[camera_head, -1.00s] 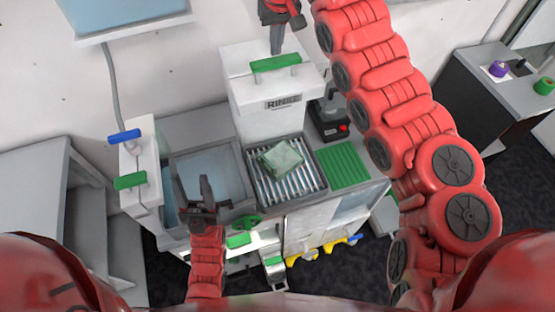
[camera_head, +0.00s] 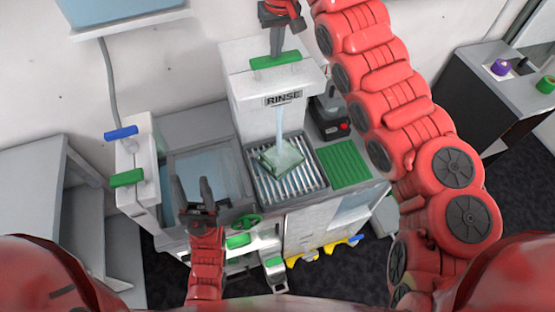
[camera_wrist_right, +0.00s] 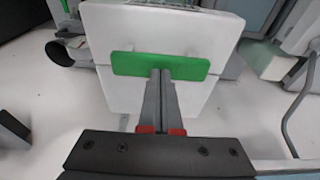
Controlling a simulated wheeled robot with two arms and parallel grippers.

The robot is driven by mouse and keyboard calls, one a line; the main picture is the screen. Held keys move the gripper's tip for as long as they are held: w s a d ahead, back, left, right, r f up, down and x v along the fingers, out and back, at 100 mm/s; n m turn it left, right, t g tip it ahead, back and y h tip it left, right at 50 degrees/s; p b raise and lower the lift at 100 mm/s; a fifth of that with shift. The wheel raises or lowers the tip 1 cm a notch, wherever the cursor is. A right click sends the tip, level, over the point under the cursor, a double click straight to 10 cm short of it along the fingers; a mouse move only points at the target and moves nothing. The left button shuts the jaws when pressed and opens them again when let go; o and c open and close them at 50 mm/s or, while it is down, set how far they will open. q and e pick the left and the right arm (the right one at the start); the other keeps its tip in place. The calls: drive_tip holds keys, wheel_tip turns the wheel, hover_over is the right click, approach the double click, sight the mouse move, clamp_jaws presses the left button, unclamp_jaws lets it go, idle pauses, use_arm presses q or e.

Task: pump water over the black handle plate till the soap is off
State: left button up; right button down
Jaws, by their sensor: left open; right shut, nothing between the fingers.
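The plate (camera_head: 281,158) lies on the slatted rinse grate (camera_head: 262,185) and looks pale green and translucent; no black handle can be made out on it. A stream of water (camera_head: 281,125) falls from the RINSE unit (camera_head: 245,100) onto the plate. My right gripper (camera_head: 277,54) is shut and empty, its tips at the green pump handle (camera_head: 288,60) on top of the unit. The right wrist view shows the tips (camera_wrist_right: 161,75) against this green bar (camera_wrist_right: 190,67). My left gripper (camera_head: 192,186) is open and empty above the front of the water basin.
The basin (camera_head: 206,165) is left of the grate. A ribbed green mat (camera_head: 344,165) and a black device with a red button (camera_head: 328,115) are to its right. A green valve wheel (camera_head: 246,222) is in front. Blue (camera_head: 121,132) and green (camera_head: 126,178) handles stand at left.

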drive_tip(key=shift+s+f+b, duration=0.1)
drive_tip(key=shift+f+b, duration=1.15)
drive_tip(key=shift+f, duration=0.3)
drive_tip(key=shift+w+p+v, duration=0.15)
drive_tip(key=shift+p+v, duration=0.35)
drive_tip(key=shift+v, duration=0.35)
drive_tip(key=shift+w+p+v, duration=0.15)
drive_tip(key=shift+p+v, duration=0.3)
drive_tip(key=shift+v, duration=0.4)
drive_tip(key=shift+w+p+v, duration=0.2)
drive_tip(key=shift+p+v, duration=0.3)
drive_tip(key=shift+v, duration=0.35)
drive_tip(key=shift+w+a+r, duration=0.1)
drive_tip(key=shift+a, duration=0.1)
drive_tip(key=w+p+v, duration=0.1)
drive_tip(key=p+v, duration=0.2)
drive_tip(key=v, duration=0.3)
drive_tip(key=shift+a, duration=0.2)
